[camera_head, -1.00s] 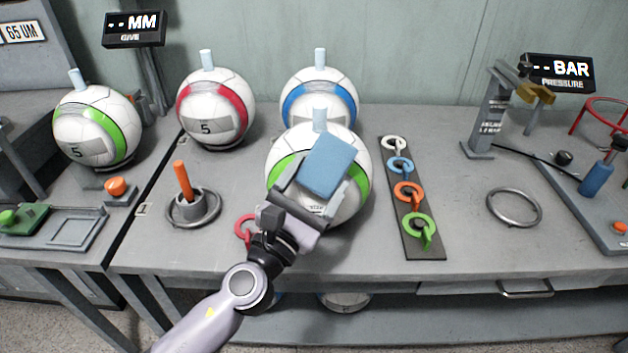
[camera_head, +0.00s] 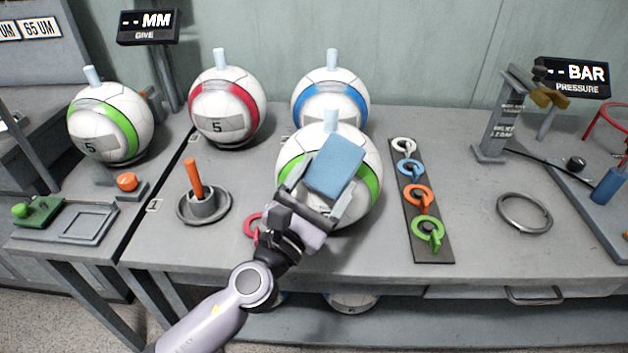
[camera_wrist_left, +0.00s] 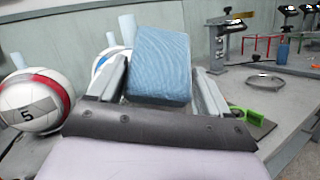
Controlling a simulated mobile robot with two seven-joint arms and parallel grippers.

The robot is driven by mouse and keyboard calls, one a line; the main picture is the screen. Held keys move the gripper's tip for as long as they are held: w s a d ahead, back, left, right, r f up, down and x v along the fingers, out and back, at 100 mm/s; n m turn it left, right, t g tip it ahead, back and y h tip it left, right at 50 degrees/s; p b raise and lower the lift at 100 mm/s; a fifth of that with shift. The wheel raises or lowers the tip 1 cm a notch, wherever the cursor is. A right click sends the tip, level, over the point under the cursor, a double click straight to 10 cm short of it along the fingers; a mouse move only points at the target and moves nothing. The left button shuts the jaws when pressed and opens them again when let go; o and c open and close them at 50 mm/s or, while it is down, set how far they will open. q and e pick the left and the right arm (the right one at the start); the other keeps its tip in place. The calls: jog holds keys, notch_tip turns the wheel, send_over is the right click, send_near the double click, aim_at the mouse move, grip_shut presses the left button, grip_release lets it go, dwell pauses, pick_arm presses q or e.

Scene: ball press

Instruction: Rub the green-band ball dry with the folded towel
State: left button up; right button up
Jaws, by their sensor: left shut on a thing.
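My left gripper (camera_head: 323,184) is shut on the folded blue towel (camera_head: 336,162), one finger on each side of it. The towel also shows between the fingers in the left wrist view (camera_wrist_left: 160,65). In the head view the towel overlaps the front of a white ball with a green band (camera_head: 371,185) at the middle of the bench. I cannot tell whether the towel touches this ball. A pale blue peg stands at its top. Another green-band ball (camera_head: 125,133) rests on the left bench. My right gripper is not in view.
A red-band ball (camera_head: 231,106) and a blue-band ball (camera_head: 347,98) stand behind. An orange-handled post (camera_head: 194,178) in a ring is left of the gripper. A dark strip with coloured rings (camera_head: 432,248) lies to the right. A loose grey ring (camera_head: 524,212) lies beyond it on clear bench.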

pick_arm(q)
jog(key=shift+d, duration=0.4)
jog(key=shift+a, duration=1.55)
jog(key=shift+s+r+p, duration=0.75)
jog(key=shift+r+p, duration=0.2)
jog(key=shift+p, duration=0.2)
jog(key=s+r+p, duration=0.2)
jog(key=p, duration=0.1)
jog(key=shift+s+r, duration=0.25)
jog(key=shift+s, duration=0.05)
jog(key=s+a+n+t+y+p, duration=0.1)
jog(key=s+a+n+y, duration=0.1)
jog(key=a+y, duration=0.3)
jog(key=s+a+f+n+t+y+p, duration=0.1)
jog(key=a+y, duration=0.4)
jog(key=a, duration=0.8)
jog(key=s+n, duration=0.1)
jog(key=n, duration=0.1)
jog(key=shift+s+f+n+t, duration=0.3)
jog(key=shift+s+n, duration=0.1)
